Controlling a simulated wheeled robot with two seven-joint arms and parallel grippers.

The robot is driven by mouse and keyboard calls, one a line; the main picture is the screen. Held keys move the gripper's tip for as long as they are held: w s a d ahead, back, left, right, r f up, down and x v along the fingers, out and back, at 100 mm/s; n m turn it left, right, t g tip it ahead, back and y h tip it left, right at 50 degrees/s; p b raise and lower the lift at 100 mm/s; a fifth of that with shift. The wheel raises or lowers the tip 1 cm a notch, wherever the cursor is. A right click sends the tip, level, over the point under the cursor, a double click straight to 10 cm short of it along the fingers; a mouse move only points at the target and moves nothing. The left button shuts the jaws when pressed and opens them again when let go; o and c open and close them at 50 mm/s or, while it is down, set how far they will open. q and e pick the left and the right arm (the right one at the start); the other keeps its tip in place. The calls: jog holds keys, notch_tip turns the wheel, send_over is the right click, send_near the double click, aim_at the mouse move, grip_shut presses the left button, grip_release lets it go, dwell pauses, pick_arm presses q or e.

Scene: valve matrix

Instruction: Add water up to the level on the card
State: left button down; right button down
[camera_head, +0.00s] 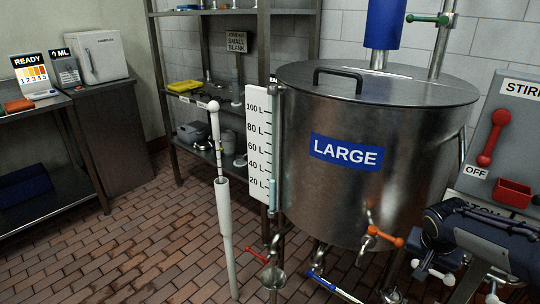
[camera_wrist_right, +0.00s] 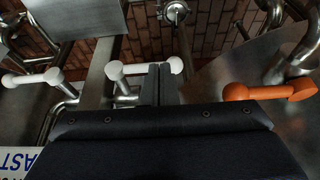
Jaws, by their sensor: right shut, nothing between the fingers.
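The large steel tank (camera_head: 350,180) carries a blue LARGE label. A white scale (camera_head: 259,145) marked 20 to 100 L stands at its left, beside a sight tube (camera_head: 272,160). The tube looks pale teal near the bottom, around the 20 L mark; the exact level is hard to read. My right gripper (camera_wrist_right: 160,83) is shut and empty, close to a white valve handle (camera_wrist_right: 145,70); contact is unclear. My left gripper is out of view.
An orange handle (camera_wrist_right: 270,92) and another white handle (camera_wrist_right: 30,80) flank my right gripper. A red STIR lever (camera_head: 493,140) is at OFF. A white post (camera_head: 226,230) stands left of the tank. A READY display (camera_head: 31,74) sits at far left. The brick floor at left is clear.

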jog(key=shift+r, duration=0.1)
dwell(0.4)
notch_tip(320, 180, up, 11)
jog(key=s+p, duration=0.2)
jog(key=p, duration=0.6)
jog(key=b+x, duration=0.1)
jog(key=x, duration=1.2)
jog(key=shift+f, duration=0.45)
